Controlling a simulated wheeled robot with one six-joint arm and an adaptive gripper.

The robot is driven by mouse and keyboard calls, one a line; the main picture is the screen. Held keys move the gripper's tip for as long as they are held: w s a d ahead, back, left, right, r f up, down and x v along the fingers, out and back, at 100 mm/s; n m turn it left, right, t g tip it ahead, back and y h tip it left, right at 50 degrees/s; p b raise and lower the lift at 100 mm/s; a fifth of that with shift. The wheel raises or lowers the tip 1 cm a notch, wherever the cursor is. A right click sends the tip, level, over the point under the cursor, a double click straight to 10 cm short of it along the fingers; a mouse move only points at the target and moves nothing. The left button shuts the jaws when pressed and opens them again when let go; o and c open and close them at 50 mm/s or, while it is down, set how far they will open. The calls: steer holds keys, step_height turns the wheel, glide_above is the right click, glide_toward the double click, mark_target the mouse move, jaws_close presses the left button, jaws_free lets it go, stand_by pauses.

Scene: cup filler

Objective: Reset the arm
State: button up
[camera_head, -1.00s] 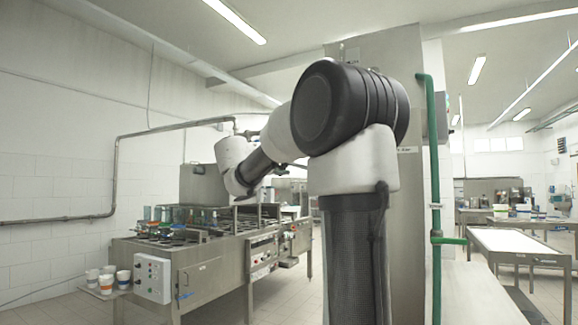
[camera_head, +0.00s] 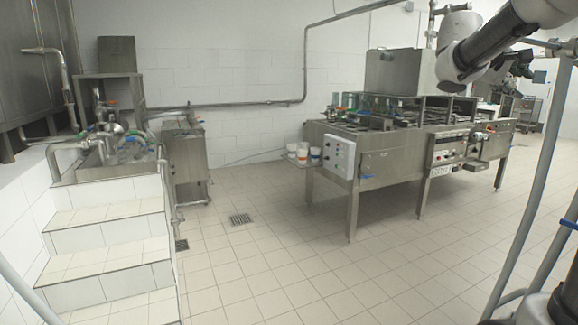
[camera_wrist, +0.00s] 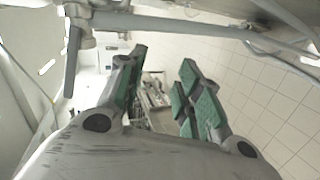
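My gripper (camera_wrist: 160,88) shows in the wrist view with its two green-padded fingers spread apart and nothing between them. In the head view my arm (camera_head: 500,40) reaches in from the upper right corner, and the dark gripper (camera_head: 520,62) shows small near the right edge. It is in the air, well above the floor. The cup filling machine (camera_head: 390,145) stands at the centre right, behind my arm in the picture.
White cups (camera_head: 303,154) stand on a small shelf at the machine's left end. Tiled steps (camera_head: 105,240) rise at the left, beside a steel cabinet (camera_head: 186,158). Metal poles (camera_head: 545,170) cross the right side. The tiled floor (camera_head: 270,260) in the middle is clear.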

steer(key=s+a+f+m+g+y, duration=0.1)
steer(key=s+a+f+y, duration=0.3)
steer(key=s+f, duration=0.35)
steer(key=s+a+f+g+y, duration=0.1)
steer(key=s+a+f+y, duration=0.25)
steer(key=s+f, duration=0.4)
steer(key=s+a+f+t+y, duration=0.1)
steer(key=s+a+f+y, duration=0.2)
steer(key=a, duration=0.4)
steer(key=s+a+f+m+t+y, duration=0.1)
steer(key=s+a+f+y, duration=0.2)
steer(key=s+a+f, duration=0.2)
steer(key=shift+s+a+f, duration=0.3)
steer(key=shift+s+a, duration=0.7)
steer(key=shift+s, duration=0.25)
